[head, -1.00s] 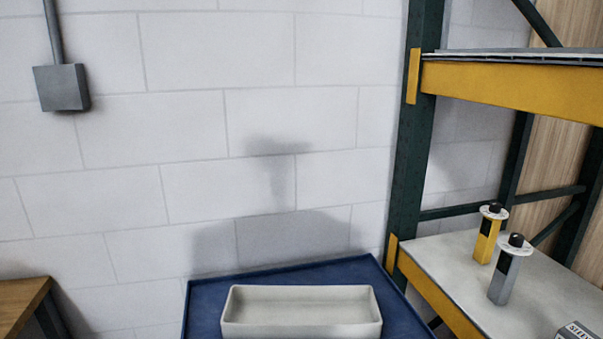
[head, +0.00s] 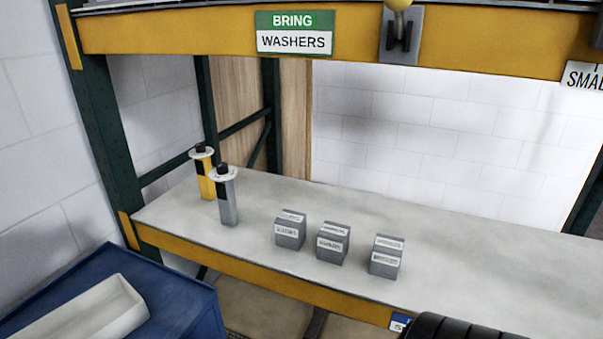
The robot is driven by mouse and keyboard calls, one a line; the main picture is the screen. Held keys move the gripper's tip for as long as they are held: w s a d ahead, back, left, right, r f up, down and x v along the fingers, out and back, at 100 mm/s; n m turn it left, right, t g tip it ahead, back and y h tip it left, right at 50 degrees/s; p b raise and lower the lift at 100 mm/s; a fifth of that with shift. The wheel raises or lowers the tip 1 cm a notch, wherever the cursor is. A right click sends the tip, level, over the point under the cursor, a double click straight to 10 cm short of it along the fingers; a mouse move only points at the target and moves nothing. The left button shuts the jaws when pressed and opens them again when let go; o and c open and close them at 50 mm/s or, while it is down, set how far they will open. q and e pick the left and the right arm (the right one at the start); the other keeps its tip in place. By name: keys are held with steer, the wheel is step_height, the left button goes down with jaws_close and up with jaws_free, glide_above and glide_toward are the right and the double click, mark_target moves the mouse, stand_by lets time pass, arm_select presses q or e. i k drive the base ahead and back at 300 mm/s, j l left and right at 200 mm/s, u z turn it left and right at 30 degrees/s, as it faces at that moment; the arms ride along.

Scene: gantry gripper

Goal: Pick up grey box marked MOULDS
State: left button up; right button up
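Three small grey boxes with white labels stand in a row on the shelf board: a left box (head: 290,230), a middle box (head: 333,242) and a right box (head: 386,257). Each has a label on its top and front. The lettering is too small and blurred for me to tell which box is marked MOULDS. The left and middle boxes stand close together, and the right one stands a little apart. Neither of my grippers is in view.
A yellow bottle-like object (head: 206,180) and a grey one (head: 228,200) stand left of the boxes. A beam above carries a BRING WASHERS sign (head: 294,34). A blue cart (head: 185,295) with a pale tray (head: 85,318) stands lower left. The shelf's right part is clear.

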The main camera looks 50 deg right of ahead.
mark_target(387, 251)
steer(key=z, duration=1.85)
